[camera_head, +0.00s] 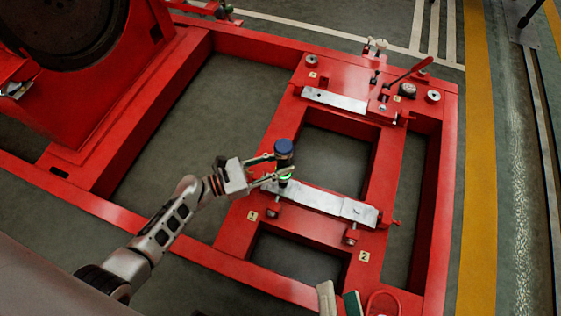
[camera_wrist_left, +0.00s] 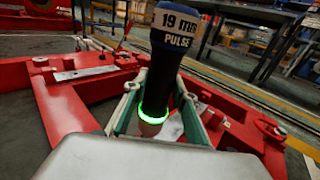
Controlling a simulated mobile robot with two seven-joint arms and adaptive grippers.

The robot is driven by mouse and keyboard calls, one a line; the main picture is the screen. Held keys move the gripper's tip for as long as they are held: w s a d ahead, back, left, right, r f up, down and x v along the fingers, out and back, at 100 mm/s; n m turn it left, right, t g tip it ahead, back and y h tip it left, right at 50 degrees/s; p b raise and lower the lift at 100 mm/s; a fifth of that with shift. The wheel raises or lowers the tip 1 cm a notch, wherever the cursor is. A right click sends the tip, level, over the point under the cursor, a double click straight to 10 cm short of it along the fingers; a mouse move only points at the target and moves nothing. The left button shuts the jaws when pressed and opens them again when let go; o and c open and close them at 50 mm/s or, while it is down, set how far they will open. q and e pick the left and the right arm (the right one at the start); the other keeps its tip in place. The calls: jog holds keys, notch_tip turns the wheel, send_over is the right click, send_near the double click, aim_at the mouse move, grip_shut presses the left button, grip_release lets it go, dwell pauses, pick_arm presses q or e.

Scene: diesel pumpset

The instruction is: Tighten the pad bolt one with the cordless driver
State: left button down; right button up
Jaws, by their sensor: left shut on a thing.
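My left gripper (camera_head: 272,166) is shut on the cordless driver (camera_head: 284,150), which has a dark body and blue cap. In the left wrist view the driver (camera_wrist_left: 172,50) reads "19 mm PULSE" and has a glowing green ring at its lower end. It stands roughly upright over the left end of the near metal plate (camera_head: 320,202), by the "1" label (camera_head: 252,215). The driver's tip and the bolt head under it are hidden, so contact cannot be told. My right gripper (camera_head: 339,299) shows only its fingertips at the bottom edge, open and empty.
The red base frame (camera_head: 110,212) has open bays. A second plate (camera_head: 335,101) lies farther back, beside a red-handled lever (camera_head: 408,74). Another bolt (camera_head: 352,235) is near the "2" label (camera_head: 364,257). A large dark wheel (camera_head: 65,25) stands top left.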

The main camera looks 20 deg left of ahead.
pick_arm(q)
jog(key=shift+s+f, duration=0.1)
jog(key=shift+f, duration=0.4)
dwell(1.5)
jog(key=shift+r, duration=0.1)
dwell(0.6)
